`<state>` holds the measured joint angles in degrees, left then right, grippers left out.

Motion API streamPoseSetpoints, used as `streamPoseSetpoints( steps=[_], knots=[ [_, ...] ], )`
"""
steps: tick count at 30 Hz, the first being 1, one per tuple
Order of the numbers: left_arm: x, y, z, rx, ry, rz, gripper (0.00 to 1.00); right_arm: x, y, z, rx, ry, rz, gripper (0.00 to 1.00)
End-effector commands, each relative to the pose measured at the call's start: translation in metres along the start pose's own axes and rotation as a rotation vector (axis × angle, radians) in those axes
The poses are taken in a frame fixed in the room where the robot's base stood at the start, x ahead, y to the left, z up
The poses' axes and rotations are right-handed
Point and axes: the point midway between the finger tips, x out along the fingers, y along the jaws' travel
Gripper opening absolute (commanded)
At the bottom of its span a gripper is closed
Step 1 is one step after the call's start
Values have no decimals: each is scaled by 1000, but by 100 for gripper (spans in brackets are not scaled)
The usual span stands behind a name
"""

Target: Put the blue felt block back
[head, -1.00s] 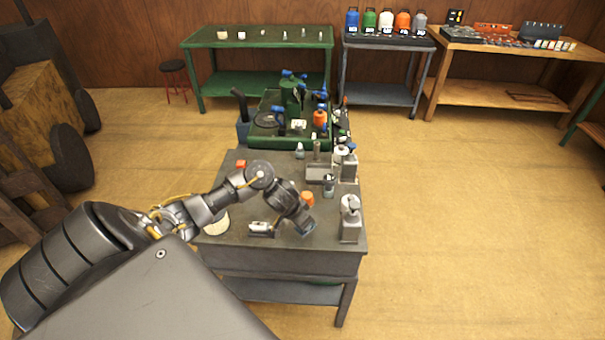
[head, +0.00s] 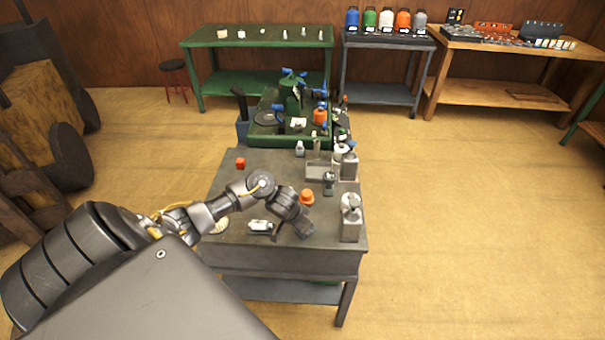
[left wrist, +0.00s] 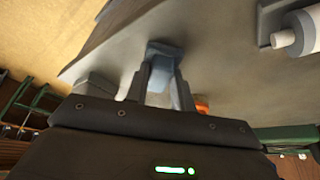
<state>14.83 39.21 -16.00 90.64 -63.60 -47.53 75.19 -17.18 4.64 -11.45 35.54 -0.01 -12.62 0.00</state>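My left gripper (left wrist: 161,80) has its two fingers on either side of a blue-grey block (left wrist: 164,64), which looks like the blue felt block. The block sticks out past the fingertips, over or near the grey bench top. In the head view my left gripper (head: 304,230) is low over the front right part of the grey bench (head: 275,172), and the block is hard to make out there. Whether the block touches the bench cannot be told. My right gripper is not in view.
A white roller-like item (head: 260,226) lies left of the gripper. A grey tray (head: 318,172) and a red cube (head: 240,163) are farther back. A pale disc (head: 219,226) is partly behind my arm.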

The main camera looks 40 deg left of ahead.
Motion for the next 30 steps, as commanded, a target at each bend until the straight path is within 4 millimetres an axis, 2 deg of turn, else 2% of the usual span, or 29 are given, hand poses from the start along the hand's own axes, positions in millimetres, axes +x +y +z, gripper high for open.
streamPoseSetpoints(
  steps=[1, 4, 11, 14, 17, 24, 30],
  knots=[
    [0, 0, 0, 0, -1, 0, 32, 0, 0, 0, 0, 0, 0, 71],
    [0, 0, 0, 0, -1, 0, 45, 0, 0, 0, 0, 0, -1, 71],
    [-1, 0, 0, 0, -1, 0, 45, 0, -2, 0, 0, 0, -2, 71],
    [-7, 0, -2, 1, -1, 0, 45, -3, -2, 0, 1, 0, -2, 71],
    [-22, 0, -3, 3, 1, -1, 45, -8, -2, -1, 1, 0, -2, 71],
    [-74, -1, -3, 6, 1, -3, 45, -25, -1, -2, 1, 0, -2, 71],
    [-108, 0, -3, 4, 1, -2, 45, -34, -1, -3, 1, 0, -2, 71]
  ],
)
